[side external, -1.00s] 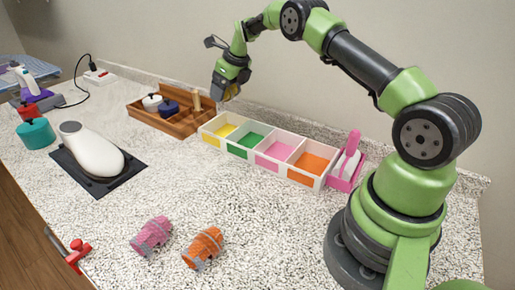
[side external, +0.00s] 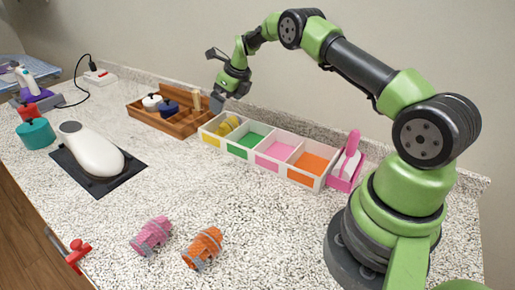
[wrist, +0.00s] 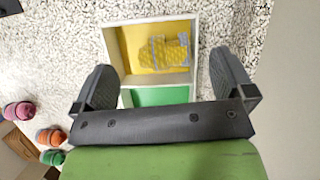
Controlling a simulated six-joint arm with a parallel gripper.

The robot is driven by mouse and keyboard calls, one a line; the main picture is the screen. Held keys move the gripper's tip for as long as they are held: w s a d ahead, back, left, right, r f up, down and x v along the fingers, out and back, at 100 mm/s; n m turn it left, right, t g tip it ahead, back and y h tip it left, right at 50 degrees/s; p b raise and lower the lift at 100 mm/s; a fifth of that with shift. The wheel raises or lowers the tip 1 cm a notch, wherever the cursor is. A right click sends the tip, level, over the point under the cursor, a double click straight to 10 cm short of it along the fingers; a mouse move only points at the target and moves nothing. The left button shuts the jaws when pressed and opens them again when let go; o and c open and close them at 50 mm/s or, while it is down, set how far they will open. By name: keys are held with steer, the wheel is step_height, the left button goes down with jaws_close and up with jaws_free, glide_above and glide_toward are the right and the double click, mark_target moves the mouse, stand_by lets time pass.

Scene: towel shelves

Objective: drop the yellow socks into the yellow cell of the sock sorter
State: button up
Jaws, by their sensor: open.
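The yellow socks (side external: 228,125), a rolled bundle, lie in the yellow cell (side external: 211,130) at the left end of the white sock sorter (side external: 254,163). In the wrist view the yellow socks (wrist: 164,52) rest on the yellow floor of that cell (wrist: 133,36), toward its right side. My gripper (side external: 220,106) is open and empty above the yellow cell, apart from the socks. In the wrist view its two dark fingers (wrist: 163,78) stand wide on either side of the sorter.
Pink socks (side external: 152,236) and orange socks (side external: 203,247) lie on the speckled counter in front. A wooden tray (side external: 180,127) with small pots stands left of the sorter. A pink caddy (side external: 345,173) stands at its right end. The counter between sorter and loose socks is clear.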

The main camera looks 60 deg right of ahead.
steer(key=v, duration=1)
steer(key=s+a+r+n+t, duration=0.1)
steer(key=s+a+r+n, duration=0.9)
steer(key=a+r+n, duration=0.3)
steer(key=s+a+n, duration=0.3)
steer(key=s+n, duration=0.6)
steer(key=s+a+n+t+y, duration=0.1)
steer(key=s+a+n, duration=0.3)
steer(key=s+n, duration=0.5)
steer(key=shift+s+a+f+t+y, duration=0.15)
steer(key=shift+s+f+t+y, duration=0.15)
steer(key=shift+s+f, duration=0.05)
